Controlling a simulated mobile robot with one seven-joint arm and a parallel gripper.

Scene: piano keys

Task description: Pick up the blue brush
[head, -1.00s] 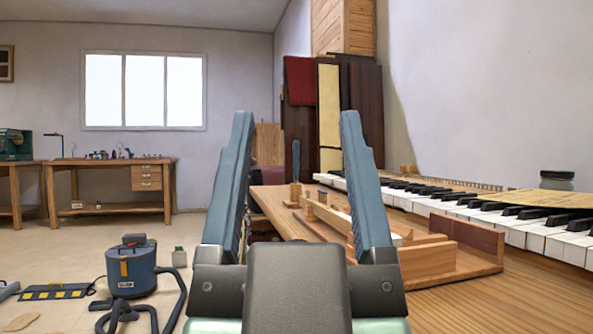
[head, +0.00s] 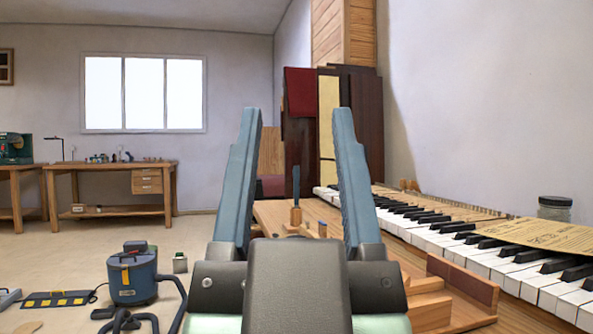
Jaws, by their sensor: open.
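A slim upright dark blue handle (head: 296,181), which looks like the blue brush, stands on the wooden bench, with a small wooden piece at its foot. It shows in the gap between my fingers, beyond them. My gripper (head: 296,112) is open and empty, its two blue-grey fingers pointing up in the picture, one on each side of the handle. The handle's tip is lower in view than the fingertips. I cannot tell the exact distance to it. The gripper's dark body hides part of the bench nearer to me.
A wooden tray with raised strips (head: 462,283) lies right of my gripper. A long piano keyboard (head: 480,243) runs along the right wall, with brown paper (head: 548,234) and a jar (head: 554,208). A blue vacuum (head: 133,278) stands on the floor at left.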

